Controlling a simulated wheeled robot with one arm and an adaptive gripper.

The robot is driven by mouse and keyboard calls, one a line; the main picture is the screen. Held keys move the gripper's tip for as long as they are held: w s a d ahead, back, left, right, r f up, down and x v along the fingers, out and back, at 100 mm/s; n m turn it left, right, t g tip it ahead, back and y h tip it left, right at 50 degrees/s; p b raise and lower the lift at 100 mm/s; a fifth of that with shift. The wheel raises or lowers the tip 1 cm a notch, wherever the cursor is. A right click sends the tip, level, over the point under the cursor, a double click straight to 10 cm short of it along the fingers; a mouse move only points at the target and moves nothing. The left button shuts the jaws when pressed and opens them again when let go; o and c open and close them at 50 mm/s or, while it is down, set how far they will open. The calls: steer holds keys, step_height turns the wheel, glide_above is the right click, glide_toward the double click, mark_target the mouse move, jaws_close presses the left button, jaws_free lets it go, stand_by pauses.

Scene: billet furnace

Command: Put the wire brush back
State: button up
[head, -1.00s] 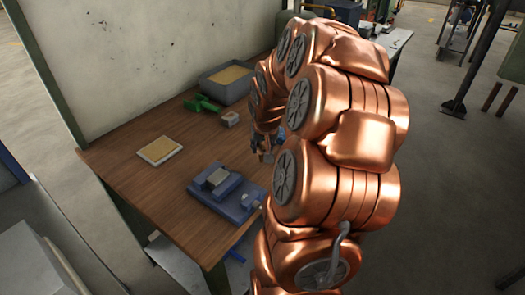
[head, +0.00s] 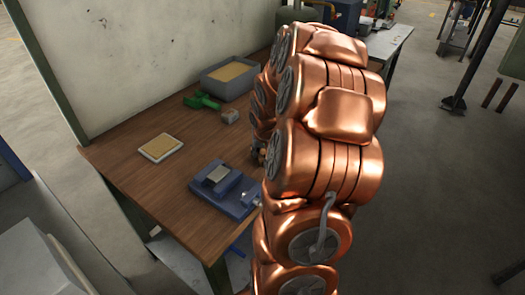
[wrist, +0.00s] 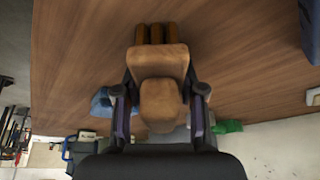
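The wire brush (wrist: 158,75) seems to be the brown, wooden-looking piece in the middle of the wrist view, with a rounded near end and several brown bars at its far end. My gripper (wrist: 160,80) has a dark finger along each side of it, and the fingers appear closed on it. No bristles can be made out. The wooden workbench (wrist: 255,60) lies behind the brush; the gap between them is hard to judge. In the head view my copper arm hides most of the gripper and brush beside the bench's right edge.
On the bench (head: 155,200) are a blue vise-like block (head: 225,188), a shallow pale tray (head: 161,148), a green tool (head: 202,101), a small grey block (head: 230,117) and a grey bin (head: 228,80). A pale panel stands behind. Bare wood lies between these things.

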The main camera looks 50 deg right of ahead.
steer(key=o, duration=0.4)
steer(key=shift+o, duration=0.2)
steer(key=shift+r, duration=0.15)
steer(key=shift+r, duration=0.15)
steer(key=b+v, duration=0.3)
steer(key=v, duration=0.9)
steer(key=s+a+n, duration=0.1)
steer(key=a, duration=0.5)
steer(key=s+a+f+n+g+y, duration=0.1)
steer(key=a, duration=0.5)
steer(key=s+a+f+n+g+y, duration=0.1)
steer(key=s+a+n, duration=0.1)
steer(key=a, duration=0.5)
steer(key=s+a+f+n+g, duration=0.2)
steer(key=s+a+n+g, duration=0.1)
steer(key=s+a, duration=0.9)
steer(key=s+n, duration=0.1)
steer(key=s, duration=0.1)
steer(key=shift+s+a+f+y, duration=0.25)
steer(key=shift+a+f+y, duration=0.05)
steer(key=shift+a+y, duration=0.1)
